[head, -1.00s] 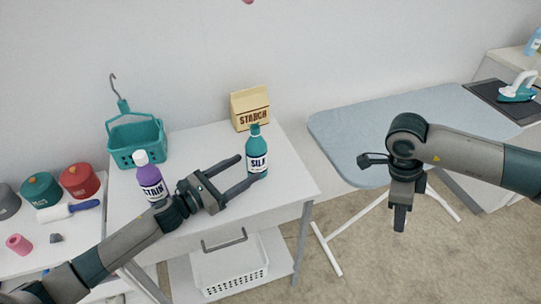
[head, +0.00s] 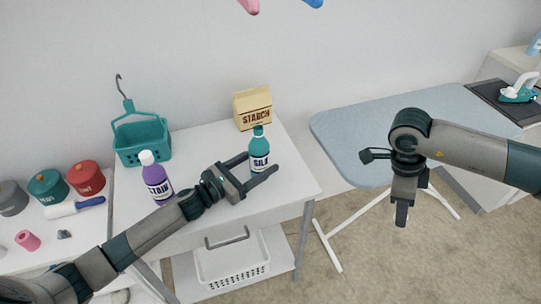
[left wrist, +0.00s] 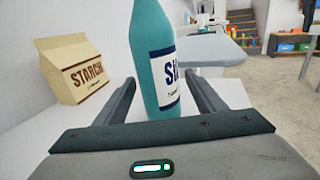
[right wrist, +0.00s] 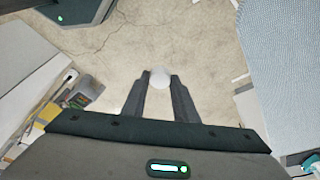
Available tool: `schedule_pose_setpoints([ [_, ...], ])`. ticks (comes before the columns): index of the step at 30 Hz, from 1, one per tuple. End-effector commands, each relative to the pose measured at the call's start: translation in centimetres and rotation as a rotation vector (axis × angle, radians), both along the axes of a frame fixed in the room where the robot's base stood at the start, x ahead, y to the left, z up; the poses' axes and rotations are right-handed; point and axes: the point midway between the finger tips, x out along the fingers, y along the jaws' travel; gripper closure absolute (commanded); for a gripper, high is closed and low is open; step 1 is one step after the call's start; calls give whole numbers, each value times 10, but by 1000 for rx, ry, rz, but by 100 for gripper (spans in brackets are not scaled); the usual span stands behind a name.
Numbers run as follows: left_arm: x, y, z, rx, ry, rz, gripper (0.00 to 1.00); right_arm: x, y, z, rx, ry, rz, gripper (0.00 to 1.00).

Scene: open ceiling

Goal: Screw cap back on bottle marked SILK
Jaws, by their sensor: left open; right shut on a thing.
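The teal bottle marked SILK (head: 259,153) stands upright near the front right of the white table, its narrow top showing teal with no white cap on it. In the left wrist view the bottle (left wrist: 152,50) stands between the fingers, its top out of frame. My left gripper (head: 262,164) is open, with one finger on each side of the bottle. My right gripper (head: 401,222) points down over the floor in front of the ironing board. In the right wrist view it is shut on a small white round cap (right wrist: 159,79) at its fingertips.
A purple STAIN bottle (head: 157,180) stands close by my left forearm. A STARCH box (head: 253,109) is behind the SILK bottle, and a teal basket (head: 141,143) is at the back left. The ironing board (head: 350,130) is on the right, with open floor before it.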

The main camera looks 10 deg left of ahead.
Motion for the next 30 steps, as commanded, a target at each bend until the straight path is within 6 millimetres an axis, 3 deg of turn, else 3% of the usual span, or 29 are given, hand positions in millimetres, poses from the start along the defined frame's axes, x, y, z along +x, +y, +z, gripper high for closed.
schedule_pose_setpoints([
  [7,0,0,0,0,0,0,36,0,0,0,0,0,0,94],
  [12,0,0,0,0,0,0,77,0,0,0,0,0,0,94],
  [14,0,0,0,0,0,0,87,0,0,0,0,0,0,94],
  [23,0,0,2,0,-2,-1,87,0,0,0,0,0,0,94],
  [30,0,0,16,1,-5,-2,87,0,0,-6,0,0,0,94],
])
